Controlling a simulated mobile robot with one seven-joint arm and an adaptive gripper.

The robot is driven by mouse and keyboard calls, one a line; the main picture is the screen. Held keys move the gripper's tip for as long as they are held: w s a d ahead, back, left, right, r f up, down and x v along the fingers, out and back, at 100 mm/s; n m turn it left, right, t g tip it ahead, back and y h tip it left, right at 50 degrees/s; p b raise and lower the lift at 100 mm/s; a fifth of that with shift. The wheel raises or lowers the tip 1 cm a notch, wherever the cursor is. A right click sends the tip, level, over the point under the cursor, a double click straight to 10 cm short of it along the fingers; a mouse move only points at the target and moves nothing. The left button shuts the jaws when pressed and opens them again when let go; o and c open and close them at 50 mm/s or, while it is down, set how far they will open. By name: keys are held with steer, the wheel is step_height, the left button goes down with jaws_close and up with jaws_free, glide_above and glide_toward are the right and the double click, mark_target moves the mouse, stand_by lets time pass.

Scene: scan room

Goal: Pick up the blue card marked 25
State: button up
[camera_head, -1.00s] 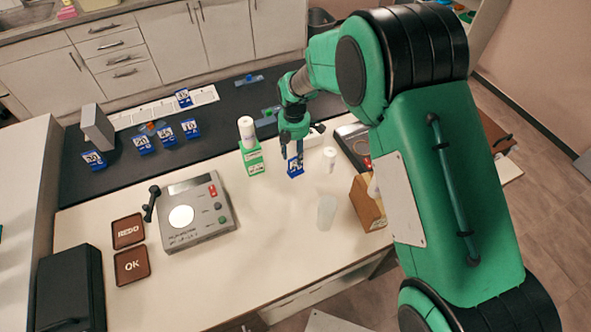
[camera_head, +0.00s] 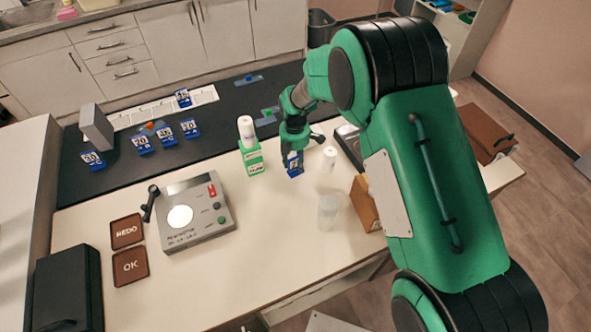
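A blue card (camera_head: 294,165) with a white marked face stands on the white table, right of the green-and-white box; its number is too small to read surely. My gripper (camera_head: 295,148) points down right over this card, and its fingers overlap the card's top. The fingers are too small and partly hidden, so I cannot tell whether they are open or shut on it. Other blue cards stand on the black mat at the left: one at the far left (camera_head: 93,160), one beside it (camera_head: 142,144), two more (camera_head: 166,136) (camera_head: 189,128), and one at the white strip (camera_head: 183,98).
A green-and-white box (camera_head: 252,160) with a white bottle (camera_head: 246,132) is close left of my gripper. A white cylinder (camera_head: 329,158), a clear cup (camera_head: 327,212) and a brown box (camera_head: 364,204) stand at the right. A grey device (camera_head: 195,212) and brown REDO (camera_head: 127,231) and OK (camera_head: 131,266) trays lie left.

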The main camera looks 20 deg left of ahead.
steer(key=shift+f, duration=0.15)
stand_by(0.4)
jaws_close()
steer(key=shift+r, duration=0.2)
steer(key=shift+r, duration=0.5)
step_height(320, 180, up, 2)
steer(key=shift+r+p, duration=0.15)
steer(key=shift+p, duration=0.25)
steer(key=s+d+r+p, duration=0.1)
steer(key=s+d, duration=0.8)
steer(key=s, duration=0.4)
steer(key=shift+d+r, duration=0.15)
steer(key=shift+d, duration=0.05)
